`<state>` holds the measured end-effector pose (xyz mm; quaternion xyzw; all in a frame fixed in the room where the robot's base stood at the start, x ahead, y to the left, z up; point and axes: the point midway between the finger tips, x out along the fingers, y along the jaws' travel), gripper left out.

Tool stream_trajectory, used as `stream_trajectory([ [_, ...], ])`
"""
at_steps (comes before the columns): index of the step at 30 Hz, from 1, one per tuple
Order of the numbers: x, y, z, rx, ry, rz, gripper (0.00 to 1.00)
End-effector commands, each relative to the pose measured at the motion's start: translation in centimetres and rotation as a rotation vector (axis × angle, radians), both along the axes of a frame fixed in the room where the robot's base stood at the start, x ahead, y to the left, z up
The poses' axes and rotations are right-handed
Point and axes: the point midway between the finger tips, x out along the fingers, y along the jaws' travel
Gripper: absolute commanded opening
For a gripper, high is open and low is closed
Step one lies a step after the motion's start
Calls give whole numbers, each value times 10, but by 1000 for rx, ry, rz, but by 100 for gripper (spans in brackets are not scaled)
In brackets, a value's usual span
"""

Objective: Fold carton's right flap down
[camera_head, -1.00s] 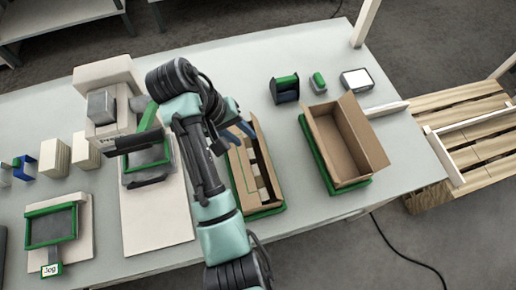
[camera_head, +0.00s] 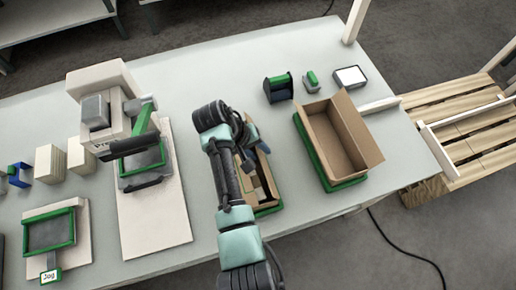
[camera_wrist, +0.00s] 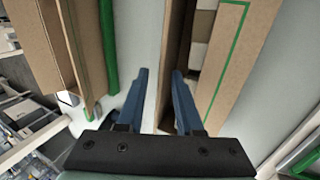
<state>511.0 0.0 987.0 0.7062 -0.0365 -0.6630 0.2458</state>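The brown carton (camera_head: 271,187) with light blocks inside stands on a green-edged base in the middle of the table, partly hidden by my arm. It shows at the right in the wrist view (camera_wrist: 245,60), where a wide flap with a green outline leans outward. Its opposite long edge, a narrow brown strip (camera_wrist: 176,50), lies on the side towards the other carton. My gripper (camera_wrist: 160,100) is open, with blue fingers apart and this strip appearing between them; whether they touch it I cannot tell. In the head view my gripper (camera_head: 250,132) is over the carton's far end, mostly hidden.
A second, open, empty-looking carton (camera_head: 335,140) stands close on the right on a green base. A black-green dispenser (camera_head: 279,88), a small green-topped item (camera_head: 311,81) and a white-topped box (camera_head: 350,77) stand behind. A press-like machine (camera_head: 110,105) stands left.

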Motion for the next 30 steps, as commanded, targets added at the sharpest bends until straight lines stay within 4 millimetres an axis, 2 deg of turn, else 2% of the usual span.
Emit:
stream_trajectory([
  [3,0,0,0,0,0,0,35],
  [9,0,0,0,0,0,0,0],
  [30,0,0,1,0,0,1,0],
])
